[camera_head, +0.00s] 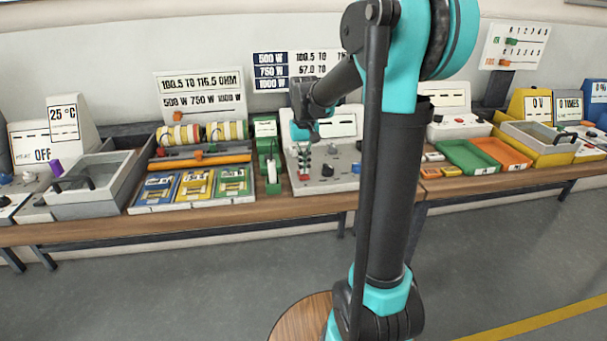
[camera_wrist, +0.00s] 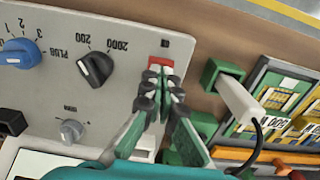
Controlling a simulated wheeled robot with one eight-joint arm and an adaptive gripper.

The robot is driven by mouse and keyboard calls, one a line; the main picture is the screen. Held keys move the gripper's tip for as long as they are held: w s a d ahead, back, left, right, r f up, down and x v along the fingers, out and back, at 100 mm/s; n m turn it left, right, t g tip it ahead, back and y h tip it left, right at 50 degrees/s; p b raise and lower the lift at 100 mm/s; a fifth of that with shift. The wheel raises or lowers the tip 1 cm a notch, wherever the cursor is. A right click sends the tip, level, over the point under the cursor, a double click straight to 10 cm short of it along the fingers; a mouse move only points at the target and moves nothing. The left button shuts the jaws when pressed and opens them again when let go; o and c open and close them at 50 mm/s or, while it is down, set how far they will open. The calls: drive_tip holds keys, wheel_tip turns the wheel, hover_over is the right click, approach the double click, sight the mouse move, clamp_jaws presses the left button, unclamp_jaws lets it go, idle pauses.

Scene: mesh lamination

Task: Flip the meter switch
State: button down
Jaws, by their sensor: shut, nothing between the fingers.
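The meter is a pale grey console with a sloping panel (camera_head: 345,183) at the middle of the bench; its panel (camera_wrist: 50,95) fills the left of the wrist view. A small red and white switch (camera_wrist: 160,62) shows at the panel's edge, right beyond my fingertips. My gripper (camera_wrist: 161,80) is shut and empty, pointing at the switch and partly covering it. I cannot tell whether they touch or which way the switch is set. In the head view my gripper (camera_head: 304,165) is over the panel's left part, where the switch is hard to make out.
A black knob (camera_wrist: 96,69), a blue knob (camera_wrist: 20,53) and a grey knob (camera_wrist: 72,130) share the panel. A white-handled probe (camera_wrist: 240,100) in a green holder (camera_wrist: 222,76) stands close beside it. Coloured cards (camera_head: 194,187) lie to the left.

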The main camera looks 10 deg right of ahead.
sight(304, 176)
drive_tip(key=shift+f, duration=0.75)
idle(0.4)
drive_tip(key=shift+r, duration=3.5)
drive_tip(key=s+d+f+t, duration=0.2)
drive_tip(key=s+f, duration=0.6)
drive_tip(key=s, duration=0.3)
drive_tip(key=s+d+f+t, duration=0.2)
drive_tip(key=s+f, duration=0.6)
drive_tip(key=s, duration=0.3)
drive_tip(key=shift+f, duration=0.35)
